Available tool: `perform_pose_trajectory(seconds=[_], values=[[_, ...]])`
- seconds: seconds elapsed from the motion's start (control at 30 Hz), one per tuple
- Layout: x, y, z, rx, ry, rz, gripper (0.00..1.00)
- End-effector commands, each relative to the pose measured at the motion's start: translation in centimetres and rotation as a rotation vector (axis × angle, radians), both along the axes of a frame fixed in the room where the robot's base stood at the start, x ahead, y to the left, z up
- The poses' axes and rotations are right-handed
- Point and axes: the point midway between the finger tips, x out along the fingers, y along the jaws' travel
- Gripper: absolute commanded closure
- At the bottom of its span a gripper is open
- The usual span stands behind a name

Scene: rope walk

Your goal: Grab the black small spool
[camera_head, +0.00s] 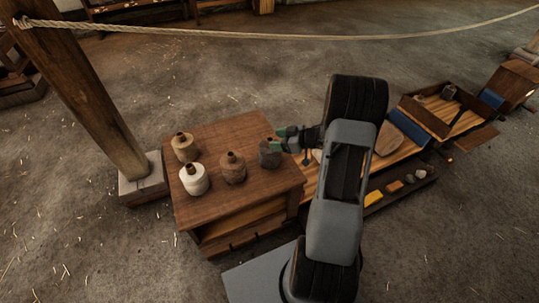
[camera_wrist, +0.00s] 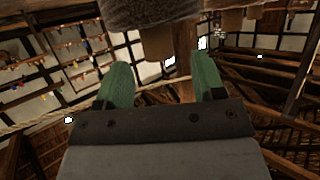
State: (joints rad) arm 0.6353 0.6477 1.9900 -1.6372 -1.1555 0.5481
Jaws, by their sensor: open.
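The black small spool (camera_head: 270,154) is dark grey-black with a short neck and stands upright near the right edge of the wooden table (camera_head: 225,135). My gripper (camera_head: 278,137) is open, its green fingertips close beside the spool's upper right side. Whether they touch it I cannot tell. In the wrist view the two green fingers (camera_wrist: 163,81) stand apart with nothing held between them. A dark, rough-textured shape (camera_wrist: 152,12) crosses the top edge of that view, beyond the fingertips; I cannot tell for certain what it is.
A brown spool (camera_head: 233,169), a white spool (camera_head: 194,180) and a tan spool (camera_head: 184,149) stand left of the black one on the same table. A wooden post (camera_head: 85,95) rises at the left. A low bench (camera_head: 405,150) with small items extends right, partly behind my arm.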

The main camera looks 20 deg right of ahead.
Motion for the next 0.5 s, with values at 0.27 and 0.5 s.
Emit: perform_pose_trajectory(seconds=[0.27, 0.5], values=[[2.2, 2.1, -1.4, 0.001, 0.001, 0.001, 0.37], [2.5, 2.4, -1.4, 0.001, 0.001, 0.000, 0.37]])
